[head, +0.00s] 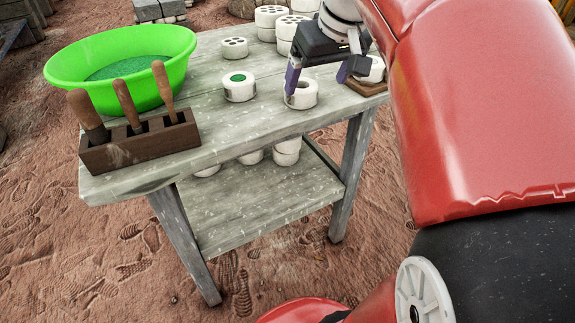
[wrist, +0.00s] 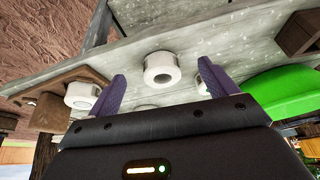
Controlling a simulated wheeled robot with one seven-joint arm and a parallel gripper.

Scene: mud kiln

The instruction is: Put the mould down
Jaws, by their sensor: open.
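The mould appears to be the white ring with a dark central hole (head: 301,97), standing upright on the table near its front edge. My gripper (head: 317,80) is open above the table, its purple left finger overlapping the ring's back left side in the head view. In the wrist view the ring (wrist: 159,76) shows between the spread fingertips (wrist: 161,70), with gaps on both sides. Whether a finger touches it I cannot tell. The grey weathered table (head: 215,125) bears it.
A white round piece with a green top (head: 239,92) stands left of the ring. Another white piece sits on a brown board (head: 372,88) to the right. A green basin (head: 120,50) and wooden tool block (head: 140,148) occupy the left end. White pierced cylinders (head: 235,50) stand behind.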

